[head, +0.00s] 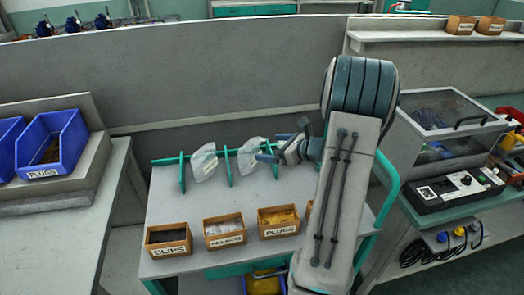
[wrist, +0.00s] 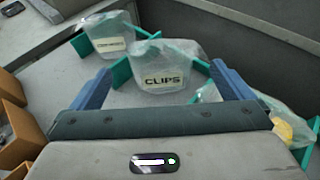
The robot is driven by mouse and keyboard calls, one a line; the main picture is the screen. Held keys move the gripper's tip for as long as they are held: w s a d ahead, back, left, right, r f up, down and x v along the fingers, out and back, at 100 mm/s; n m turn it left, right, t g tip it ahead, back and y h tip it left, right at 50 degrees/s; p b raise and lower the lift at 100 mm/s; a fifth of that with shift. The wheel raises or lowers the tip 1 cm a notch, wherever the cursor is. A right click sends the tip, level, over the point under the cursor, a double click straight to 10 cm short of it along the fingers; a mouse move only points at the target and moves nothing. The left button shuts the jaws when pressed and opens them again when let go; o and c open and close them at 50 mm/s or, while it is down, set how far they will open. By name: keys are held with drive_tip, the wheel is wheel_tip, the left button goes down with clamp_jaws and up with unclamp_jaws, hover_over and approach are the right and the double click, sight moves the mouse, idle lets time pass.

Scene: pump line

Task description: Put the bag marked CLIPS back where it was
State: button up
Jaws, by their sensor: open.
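The bag marked CLIPS (wrist: 168,82) is a clear bag with a white label, standing in the green rack between two dividers. In the head view it appears to be the bag (head: 250,154) just left of my gripper (head: 280,145). In the wrist view my gripper (wrist: 161,70) is open, its blue fingers spread to either side of the bag with a gap on each side. I cannot tell how far the bag is in depth. The green rack (head: 229,168) stands at the back of the grey table.
Another clear bag (head: 204,162) stands farther left in the rack. A bag with yellow contents (wrist: 285,122) is at the right in the wrist view. Boxes marked CLIPS (head: 168,252) and PLUGS (head: 278,232) line the table's front, with another box (head: 225,241) between them.

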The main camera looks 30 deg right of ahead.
drive_tip(key=s+a+r+n+g+y, duration=0.1)
drive_tip(key=s+a+r+n+g, duration=0.3)
drive_tip(key=a+n, duration=0.45)
drive_tip(key=s+a+r+n+g, duration=0.2)
drive_tip(key=s+a+n+g, duration=0.3)
drive_tip(key=a, duration=0.6)
drive_tip(key=s+a+r+n+h, duration=0.1)
drive_tip(key=s+n+h, duration=0.3)
drive_tip(key=s+n, duration=0.4)
drive_tip(key=s+a+r+n+h, duration=0.2)
drive_tip(key=s+n+h, duration=0.1)
drive_tip(key=s+n, duration=0.4)
drive_tip(key=shift+s+n+h, duration=0.4)
drive_tip(key=shift+n, duration=0.45)
